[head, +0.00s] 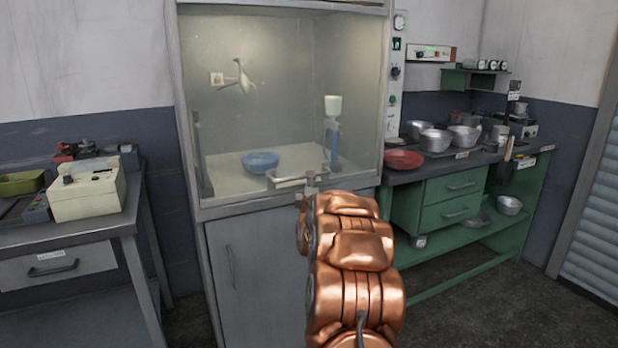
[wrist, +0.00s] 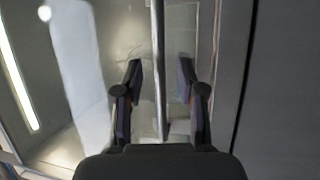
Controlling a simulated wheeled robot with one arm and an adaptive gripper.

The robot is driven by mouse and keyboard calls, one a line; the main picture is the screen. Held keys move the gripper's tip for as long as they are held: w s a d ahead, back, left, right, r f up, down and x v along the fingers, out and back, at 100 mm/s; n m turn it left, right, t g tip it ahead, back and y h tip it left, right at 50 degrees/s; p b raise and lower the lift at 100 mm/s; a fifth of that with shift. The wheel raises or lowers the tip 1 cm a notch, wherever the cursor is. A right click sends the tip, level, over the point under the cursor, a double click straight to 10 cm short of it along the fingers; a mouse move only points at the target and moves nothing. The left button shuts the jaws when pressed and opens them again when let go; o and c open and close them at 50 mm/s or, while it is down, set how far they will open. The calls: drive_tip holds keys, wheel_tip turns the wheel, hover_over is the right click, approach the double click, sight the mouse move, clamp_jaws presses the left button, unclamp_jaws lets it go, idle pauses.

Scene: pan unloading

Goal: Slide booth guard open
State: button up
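The booth (head: 292,198) is a grey cabinet with a lit chamber in the middle of the head view. Its clear guard (head: 290,125) covers the front and appears to reach down to the sill. A pale handle (head: 290,181) shows low on the guard, right of centre. My copper arm reaches up to it and hides most of my gripper in the head view. In the wrist view my gripper (wrist: 159,78) is open, its two dark fingers apart. A thin metal bar (wrist: 158,40) runs between them; I cannot tell whether either finger touches it.
Inside the booth are a blue bowl (head: 261,161) and a stand with a white-topped blue column (head: 333,135). A green bench (head: 455,185) with metal pans and a red dish (head: 403,160) stands right. A grey table (head: 130,222) with a cream device (head: 88,192) stands left.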

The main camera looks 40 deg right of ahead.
drive_tip(key=shift+x, duration=2.1)
clamp_jaws()
